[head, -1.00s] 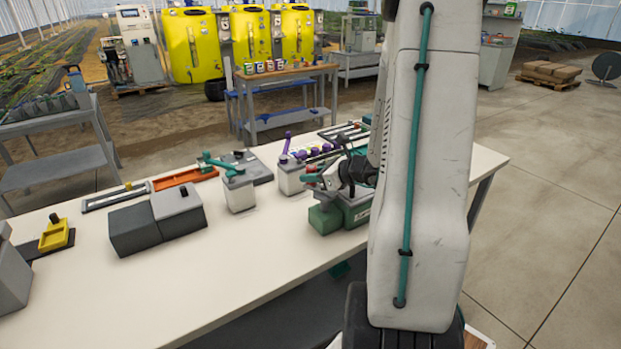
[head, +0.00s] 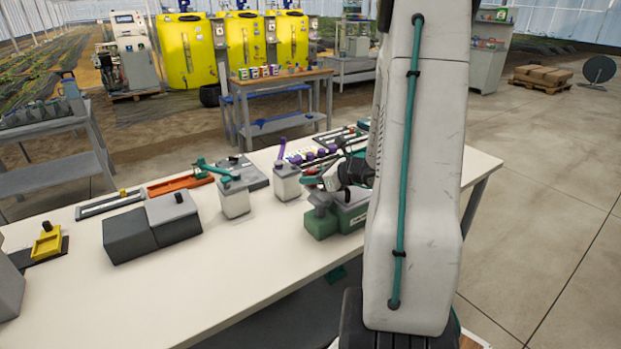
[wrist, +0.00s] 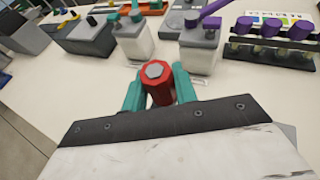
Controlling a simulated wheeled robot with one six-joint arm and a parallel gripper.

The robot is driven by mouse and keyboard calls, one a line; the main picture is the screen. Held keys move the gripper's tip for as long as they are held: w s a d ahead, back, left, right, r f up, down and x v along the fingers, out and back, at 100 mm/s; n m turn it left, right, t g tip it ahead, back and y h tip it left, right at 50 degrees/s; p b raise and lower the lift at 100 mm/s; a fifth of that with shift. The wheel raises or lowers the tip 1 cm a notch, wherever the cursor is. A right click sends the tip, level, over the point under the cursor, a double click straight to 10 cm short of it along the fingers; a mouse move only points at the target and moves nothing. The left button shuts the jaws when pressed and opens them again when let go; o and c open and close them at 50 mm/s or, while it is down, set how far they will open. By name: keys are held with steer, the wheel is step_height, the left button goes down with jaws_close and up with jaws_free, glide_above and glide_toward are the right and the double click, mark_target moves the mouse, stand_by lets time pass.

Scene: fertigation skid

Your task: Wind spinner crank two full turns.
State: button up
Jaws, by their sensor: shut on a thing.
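In the wrist view, my gripper (wrist: 158,84) has its teal fingers closed on either side of a red handle (wrist: 158,94) with a grey hexagonal top. I take this handle to be the spinner crank's grip. In the head view, my gripper (head: 318,181) is at the right part of the long table, over a green box (head: 321,225) with a larger green part beside it. My wrist and arm hide much of this unit, and the crank's arm and pivot cannot be made out.
On the white table (head: 270,255), left of my gripper, stand two pale boxes, one with a purple lever (head: 281,148), one with a teal lever (head: 215,170). A rack of purple knobs (head: 318,156) is behind. Grey boxes (head: 150,224) stand farther left. The table's front strip is clear.

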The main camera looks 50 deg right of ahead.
steer(key=shift+d, duration=0.1)
steer(key=shift+s+d, duration=0.55)
steer(key=shift+d, duration=0.3)
steer(key=shift+c, duration=0.3)
steer(key=shift+s+d, duration=0.15)
steer(key=shift+o, duration=0.3)
steer(key=shift+s+d, duration=0.3)
steer(key=shift+s, duration=0.05)
steer(key=shift+s+d, duration=0.35)
steer(key=shift+s, duration=0.3)
steer(key=shift+c, duration=0.3)
steer(key=shift+s, duration=0.1)
